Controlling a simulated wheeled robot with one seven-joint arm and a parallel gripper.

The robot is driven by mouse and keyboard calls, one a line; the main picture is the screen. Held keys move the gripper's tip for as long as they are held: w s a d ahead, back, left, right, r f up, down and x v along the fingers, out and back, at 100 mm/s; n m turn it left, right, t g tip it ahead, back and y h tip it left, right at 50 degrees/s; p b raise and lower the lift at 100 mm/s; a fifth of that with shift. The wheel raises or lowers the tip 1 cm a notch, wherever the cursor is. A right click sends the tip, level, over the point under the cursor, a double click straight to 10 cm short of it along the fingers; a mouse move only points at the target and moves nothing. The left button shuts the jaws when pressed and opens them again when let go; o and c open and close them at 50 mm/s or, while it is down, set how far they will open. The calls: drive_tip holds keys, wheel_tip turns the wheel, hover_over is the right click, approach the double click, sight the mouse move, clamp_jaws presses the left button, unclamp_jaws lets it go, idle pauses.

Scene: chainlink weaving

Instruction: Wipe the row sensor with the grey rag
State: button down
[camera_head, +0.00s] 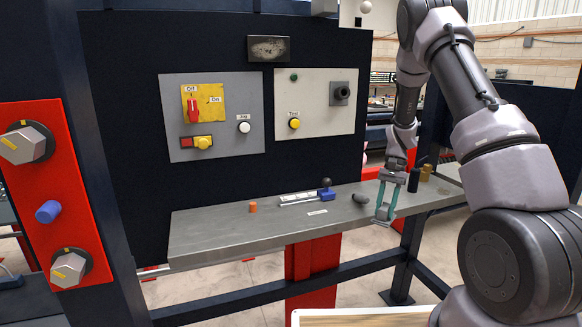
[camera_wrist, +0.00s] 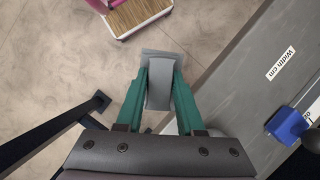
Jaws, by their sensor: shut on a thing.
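My gripper (camera_head: 386,203) has teal fingers and hangs at the front edge of the grey shelf, right of its middle. It is shut on the grey rag (camera_head: 383,214), which shows at the fingertips. In the wrist view, the rag (camera_wrist: 159,92) lies between the two fingers and sticks out past their tips, over the floor beside the shelf. No part is labelled as the row sensor. A dark square fitting with a round front (camera_head: 341,93) on the light right panel may be it, but I cannot tell. My gripper is well below and apart from it.
The grey shelf (camera_head: 220,232) holds an orange cylinder (camera_head: 253,206), a blue-ended caliper-like tool (camera_head: 325,195), a dark rounded piece (camera_head: 361,199), and black (camera_head: 414,180) and brass (camera_head: 426,173) cylinders near my gripper. A red panel with knobs (camera_head: 47,190) stands at left.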

drive_tip(key=n, duration=0.1)
drive_tip(key=n+h, duration=0.1)
drive_tip(key=n, duration=0.1)
drive_tip(key=f+n, duration=0.1)
drive_tip(key=n, duration=0.1)
drive_tip(key=shift+s+a+g+h, duration=0.25)
drive_tip(key=shift+a+g+h, duration=0.1)
drive_tip(key=shift+g+h, duration=0.05)
drive_tip(key=shift+f+n+h, duration=0.15)
drive_tip(key=shift+n+h, duration=0.25)
drive_tip(key=shift+n, duration=0.6)
drive_tip(key=shift+w, duration=0.1)
drive_tip(key=w+a+r+t+y, duration=0.2)
drive_tip(key=w+a+r+t, duration=0.25)
drive_tip(key=a+r, duration=0.6)
drive_tip(key=w+a+r+t+y, duration=0.2)
drive_tip(key=w+a+r+t, duration=0.3)
drive_tip(key=a+r, duration=0.55)
drive_tip(key=s+a+r+t+y, duration=0.1)
drive_tip(key=a+r+t, duration=0.1)
drive_tip(key=a+r, duration=0.3)
drive_tip(key=s+a+r+t+y, duration=0.1)
drive_tip(key=a+r, duration=0.4)
drive_tip(key=r, duration=0.8)
drive_tip(key=s+a+r+t+y, duration=0.1)
drive_tip(key=a+r+t, duration=0.3)
drive_tip(key=r, duration=0.5)
drive_tip(key=shift+s+a, duration=0.6)
drive_tip(key=shift+a, duration=0.15)
drive_tip(key=shift+w, duration=0.1)
